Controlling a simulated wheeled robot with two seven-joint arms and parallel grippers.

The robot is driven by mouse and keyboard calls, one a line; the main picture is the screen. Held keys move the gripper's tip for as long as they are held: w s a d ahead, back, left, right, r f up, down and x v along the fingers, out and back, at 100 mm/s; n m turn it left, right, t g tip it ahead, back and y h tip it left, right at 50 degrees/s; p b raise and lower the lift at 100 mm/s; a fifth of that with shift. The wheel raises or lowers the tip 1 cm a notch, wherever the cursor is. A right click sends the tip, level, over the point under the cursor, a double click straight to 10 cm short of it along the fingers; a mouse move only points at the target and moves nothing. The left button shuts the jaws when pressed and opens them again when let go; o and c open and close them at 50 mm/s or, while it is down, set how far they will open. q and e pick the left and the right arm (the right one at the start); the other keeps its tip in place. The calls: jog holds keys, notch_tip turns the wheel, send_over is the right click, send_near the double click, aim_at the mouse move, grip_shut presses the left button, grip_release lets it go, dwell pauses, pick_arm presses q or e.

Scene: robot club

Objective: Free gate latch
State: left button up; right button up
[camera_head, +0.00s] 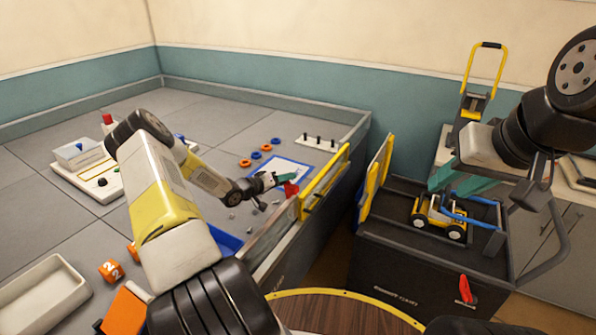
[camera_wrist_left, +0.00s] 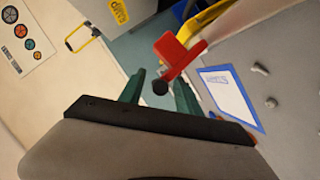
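A red latch (camera_head: 291,189) sits by the yellow-framed gate (camera_head: 327,180) on the arena's right wall. In the left wrist view the red latch (camera_wrist_left: 180,54) has a dark round knob at its lower end. My left gripper (camera_head: 284,179) is at the latch; its green fingers (camera_wrist_left: 159,92) are apart, with the knob seen between their tips. I cannot tell whether they touch it. My right gripper (camera_head: 475,172) has its teal fingers apart above the dark cart, near a small yellow and blue wheeled robot (camera_head: 438,217).
The dark cart (camera_head: 400,268) stands right of the arena across a gap, with another yellow panel (camera_head: 376,178) and a red handle (camera_head: 465,289). A blue-bordered sheet (camera_head: 284,168), small grey pieces and rings lie on the arena floor. A white tray (camera_head: 78,290) is at lower left.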

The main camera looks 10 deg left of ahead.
pick_arm(q)
jog(key=v, duration=0.7)
jog(key=shift+s, duration=0.2)
jog(key=shift+a, duration=0.1)
notch_tip(320, 180, up, 11)
jog(key=w+m+g+y, duration=0.1)
jog(key=m+g+y, duration=0.1)
jog(key=y, duration=0.3)
jog(key=s+d+r+g+y, duration=0.1)
jog(key=s+d+r+y, duration=0.1)
jog(key=s+r, duration=0.5)
jog(key=s+d+r+g+y, duration=0.1)
jog(key=s+d+r+y, duration=0.3)
jog(key=r, duration=0.6)
jog(key=s+d+r+h, duration=0.1)
jog(key=s+d, duration=0.2)
jog(key=s, duration=0.5)
jog(key=s+d+r+m+g+h, duration=0.1)
jog(key=s+d+r+h, duration=0.1)
jog(key=s, duration=0.6)
jog(key=s+d+r+g+h, duration=0.1)
jog(key=s+d, duration=0.3)
jog(key=s, duration=0.5)
jog(key=shift+d+r+m+h, duration=0.25)
jog(key=shift+r+m+h, duration=0.05)
jog(key=shift+h, duration=0.4)
